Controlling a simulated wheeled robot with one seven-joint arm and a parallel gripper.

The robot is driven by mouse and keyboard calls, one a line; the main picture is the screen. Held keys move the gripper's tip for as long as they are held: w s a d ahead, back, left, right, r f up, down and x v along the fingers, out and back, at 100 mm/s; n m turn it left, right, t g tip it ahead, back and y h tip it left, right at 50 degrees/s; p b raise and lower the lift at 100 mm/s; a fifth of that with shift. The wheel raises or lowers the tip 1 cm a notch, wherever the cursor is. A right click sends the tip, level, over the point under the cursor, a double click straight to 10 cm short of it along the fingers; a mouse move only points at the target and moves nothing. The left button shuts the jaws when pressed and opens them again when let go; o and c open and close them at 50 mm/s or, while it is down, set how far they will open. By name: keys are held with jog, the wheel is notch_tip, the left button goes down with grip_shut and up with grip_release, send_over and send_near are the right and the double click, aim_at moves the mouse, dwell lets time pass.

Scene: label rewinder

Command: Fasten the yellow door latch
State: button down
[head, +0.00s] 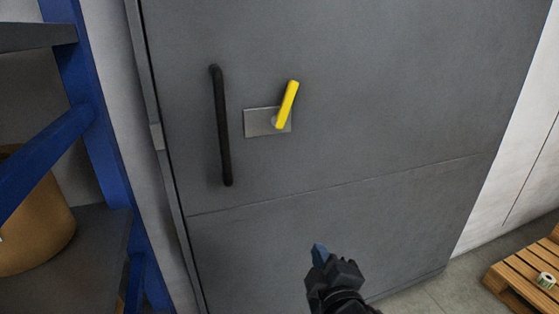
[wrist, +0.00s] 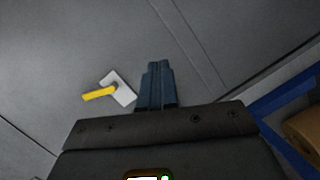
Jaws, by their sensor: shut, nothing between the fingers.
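The yellow door latch (head: 287,104) is a short lever on a light metal plate (head: 253,123) on the grey door (head: 370,90). In the head view it stands nearly upright, its top leaning to the right. It also shows in the wrist view (wrist: 98,95), left of the fingers, with its plate (wrist: 121,88). My gripper (head: 320,252) is below and a little right of the latch in the head view, apart from it. In the wrist view my gripper's blue fingers (wrist: 158,68) are together, with nothing between them.
A black vertical handle (head: 221,125) is on the door, left of the latch. A blue rack (head: 85,110) with a brown round container (head: 35,215) stands at the left. A wooden pallet (head: 525,275) lies on the floor at the right. The door face around the latch is clear.

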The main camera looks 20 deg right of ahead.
aim_at(287, 84)
jog(key=w+a+r+h, duration=0.3)
jog(key=w+r, duration=0.6)
jog(key=w+a+r+m+g+h, duration=0.2)
jog(key=w+a+r, duration=0.1)
jog(key=r, duration=0.8)
jog(key=w+a+r+m+g+h+b, duration=0.1)
jog(key=a+r, duration=0.4)
jog(key=r, duration=0.7)
jog(key=shift+w+m+g+h, duration=0.5)
jog(key=shift+w+g, duration=0.2)
jog(key=shift+w, duration=0.45)
jog(key=shift+a+r, duration=0.1)
jog(key=p+x, duration=0.1)
jog(key=x, duration=0.9)
jog(key=shift+w, duration=0.1)
jog(key=shift+d+f+p, duration=0.15)
jog(key=shift+d+f, duration=0.05)
jog(key=shift+d, duration=0.4)
jog(key=shift+d+f+p, duration=0.15)
jog(key=shift+d+f, duration=0.1)
jog(key=shift+d, duration=0.4)
jog(key=shift+d+f, duration=0.3)
jog(key=shift+d, duration=0.35)
jog(key=shift+d+r+p, duration=0.1)
jog(key=shift+d+p, duration=0.05)
jog(key=shift+p, duration=0.15)
